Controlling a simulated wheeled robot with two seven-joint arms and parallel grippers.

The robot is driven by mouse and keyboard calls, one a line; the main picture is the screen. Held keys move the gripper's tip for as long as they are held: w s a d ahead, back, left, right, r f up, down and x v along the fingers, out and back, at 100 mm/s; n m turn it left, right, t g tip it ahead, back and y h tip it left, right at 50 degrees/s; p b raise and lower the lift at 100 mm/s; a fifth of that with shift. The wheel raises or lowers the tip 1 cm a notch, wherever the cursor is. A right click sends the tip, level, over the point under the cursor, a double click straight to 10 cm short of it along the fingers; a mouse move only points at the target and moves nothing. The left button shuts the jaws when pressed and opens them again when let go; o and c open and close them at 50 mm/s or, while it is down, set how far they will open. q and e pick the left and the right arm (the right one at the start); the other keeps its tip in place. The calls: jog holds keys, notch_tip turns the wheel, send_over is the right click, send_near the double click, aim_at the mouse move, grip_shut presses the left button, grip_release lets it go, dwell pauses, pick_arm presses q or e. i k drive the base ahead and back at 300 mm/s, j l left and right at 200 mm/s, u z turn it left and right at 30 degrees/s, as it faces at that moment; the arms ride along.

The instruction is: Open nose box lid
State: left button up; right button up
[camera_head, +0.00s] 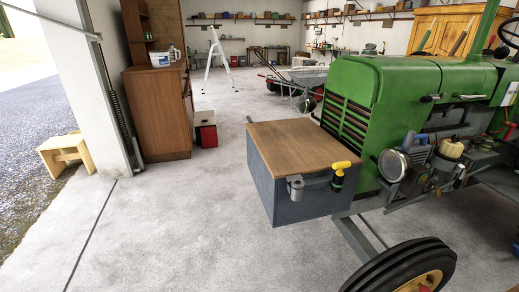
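The nose box (264,189) is a blue-grey box mounted low in front of the green tractor (385,95). Its flat brown wooden lid (298,142) lies closed on top. On the box's near side sit a grey metal cylindrical fitting (295,187) and a yellow-handled item (340,173) close to the lid's edge. Neither of my grippers shows in the head view.
The tractor's front wheel (408,270) is at the lower right, and a headlamp (391,165) sticks out beside the box. Concrete floor (180,235) left of the box is clear. A wooden cabinet (155,115) and a small stool (66,152) stand further left.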

aim_at(290, 148)
jog(key=i+z, duration=0.1)
jog(key=z, duration=0.8)
jog(key=i+j+z, duration=0.3)
jog(key=j+z, duration=0.3)
jog(key=j, duration=0.2)
jog(key=i+j+z, duration=0.15)
jog(key=j+z, duration=0.15)
jog(key=j, duration=0.2)
jog(key=j+z, duration=0.3)
jog(key=j, duration=0.15)
jog(key=i+j, duration=0.05)
